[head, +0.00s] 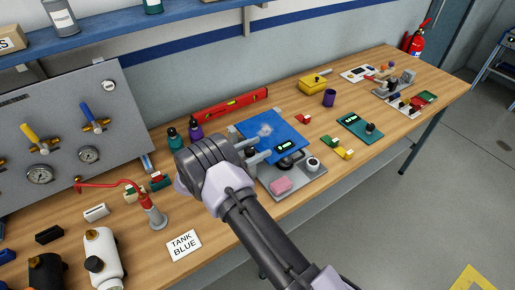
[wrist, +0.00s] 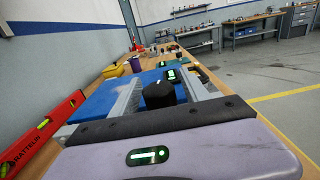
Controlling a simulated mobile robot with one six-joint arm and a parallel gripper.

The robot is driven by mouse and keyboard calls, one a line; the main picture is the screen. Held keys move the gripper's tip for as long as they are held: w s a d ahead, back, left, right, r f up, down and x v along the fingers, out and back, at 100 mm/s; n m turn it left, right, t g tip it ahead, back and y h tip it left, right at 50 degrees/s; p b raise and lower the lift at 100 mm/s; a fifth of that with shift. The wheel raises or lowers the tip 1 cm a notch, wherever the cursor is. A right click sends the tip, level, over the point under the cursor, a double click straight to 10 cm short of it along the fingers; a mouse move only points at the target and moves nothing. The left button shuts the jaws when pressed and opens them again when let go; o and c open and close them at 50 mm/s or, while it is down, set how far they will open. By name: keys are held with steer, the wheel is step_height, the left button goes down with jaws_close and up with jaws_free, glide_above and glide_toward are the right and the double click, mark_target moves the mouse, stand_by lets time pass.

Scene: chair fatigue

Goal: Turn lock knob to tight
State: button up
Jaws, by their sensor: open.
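A black round knob (wrist: 158,95) stands in the wrist view between the two fingers of my gripper (wrist: 165,88). A finger lies on each side of it, with the left one at a slant; I cannot tell if either touches it. My gripper (head: 262,148) also shows in the head view, open, reaching over the left edge of a grey fixture plate (head: 302,187) beside a blue board (head: 268,128). The knob between the fingers is mostly hidden there by the gripper. No tight or loose marking is legible.
A pink block (head: 281,186) and a white round part with a dark top (head: 313,163) sit on the plate. A red-handled tool (head: 152,209) stands left.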

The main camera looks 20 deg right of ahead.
steer(key=shift+r, duration=0.1)
step_height(320, 180, up, 4)
steer(key=p, duration=0.5)
steer(key=s+p, duration=0.1)
steer(key=s, duration=1.5)
steer(key=shift+a+r, duration=0.35)
steer(key=shift+r, duration=0.05)
